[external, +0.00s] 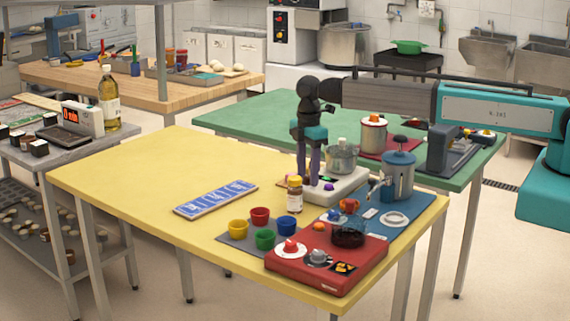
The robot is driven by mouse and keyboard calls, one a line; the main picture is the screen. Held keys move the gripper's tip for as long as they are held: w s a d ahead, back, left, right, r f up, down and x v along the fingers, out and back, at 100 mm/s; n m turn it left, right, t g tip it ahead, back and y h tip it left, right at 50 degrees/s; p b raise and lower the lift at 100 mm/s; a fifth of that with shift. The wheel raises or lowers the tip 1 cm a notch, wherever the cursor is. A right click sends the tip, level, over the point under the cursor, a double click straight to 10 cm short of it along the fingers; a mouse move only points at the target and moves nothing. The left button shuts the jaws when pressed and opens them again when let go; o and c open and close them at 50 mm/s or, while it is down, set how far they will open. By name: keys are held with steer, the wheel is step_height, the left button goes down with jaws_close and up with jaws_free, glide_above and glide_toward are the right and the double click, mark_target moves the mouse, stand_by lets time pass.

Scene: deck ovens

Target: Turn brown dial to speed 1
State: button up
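A brown dial cannot be made out clearly in the external view; it may be too small or hidden behind my gripper. My gripper (308,180) points straight down over the left part of a white appliance (350,191) on the yellow table (140,181). A red unit (300,279) at the front has a red dial (290,248) and a grey dial (318,258).
A blue-grey pot (398,178) stands to the right. Several coloured cups, including a green one (265,240), and a blue panel (214,199) lie leftward. The table's left part is clear.

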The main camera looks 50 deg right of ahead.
steer(key=c, duration=0.9)
steer(key=shift+m, duration=0.4)
steer(key=m+b, duration=0.1)
steer(key=m, duration=0.2)
steer(key=shift+m+b, duration=0.4)
steer(key=shift+m, duration=1.7)
steer(key=o, duration=1)
steer(key=shift+o, duration=0.2)
steer(key=shift+r, duration=0.15)
